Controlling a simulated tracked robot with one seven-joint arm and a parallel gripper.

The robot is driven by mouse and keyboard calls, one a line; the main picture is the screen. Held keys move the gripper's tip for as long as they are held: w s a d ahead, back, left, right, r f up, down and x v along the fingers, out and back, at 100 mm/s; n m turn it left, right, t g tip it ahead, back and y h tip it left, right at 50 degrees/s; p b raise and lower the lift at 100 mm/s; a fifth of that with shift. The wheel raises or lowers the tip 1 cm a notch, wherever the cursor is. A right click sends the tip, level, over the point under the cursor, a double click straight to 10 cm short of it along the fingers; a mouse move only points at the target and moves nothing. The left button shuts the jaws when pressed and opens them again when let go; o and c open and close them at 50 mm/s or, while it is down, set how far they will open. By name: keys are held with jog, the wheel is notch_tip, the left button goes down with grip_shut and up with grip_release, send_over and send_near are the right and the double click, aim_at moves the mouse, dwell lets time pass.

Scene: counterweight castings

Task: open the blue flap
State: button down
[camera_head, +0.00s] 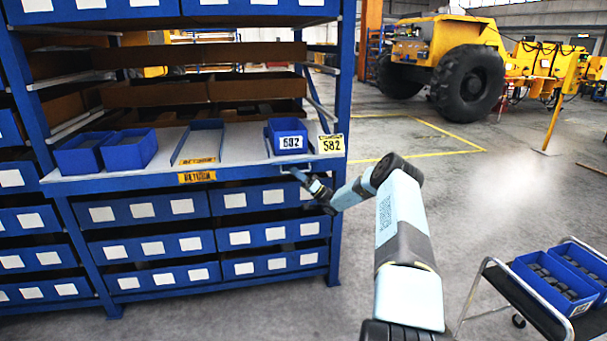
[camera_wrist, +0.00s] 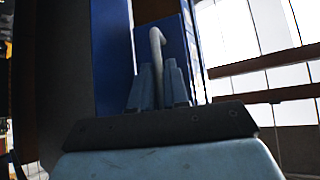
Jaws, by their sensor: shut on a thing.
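My gripper (camera_head: 299,175) is at the front edge of the shelf, just below the right blue bin marked 502. In the wrist view my gripper (camera_wrist: 158,82) has its two fingers closed on a pale, hooked handle (camera_wrist: 156,42) that stands out between them. A blue panel (camera_wrist: 160,28) lies behind the handle, and another blue face (camera_wrist: 112,55) is to its left. In the head view a blue front strip (camera_head: 245,172) runs along the shelf edge. I cannot tell for certain which blue face is the flap, or how far it stands open.
Two blue bins (camera_head: 129,150) and an open tray (camera_head: 199,143) share the shelf. Drawers fill below. A trolley (camera_head: 535,309) with bins stands right; floor between is free.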

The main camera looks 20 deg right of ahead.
jog(key=shift+a+f, duration=0.1)
jog(key=shift+a, duration=0.2)
jog(key=c, duration=1.3)
grip_release()
jog(key=shift+w, duration=0.1)
jog(key=shift+o, duration=0.2)
jog(key=shift+d, duration=0.3)
jog(key=v, duration=1.3)
jog(key=shift+d+f, duration=0.2)
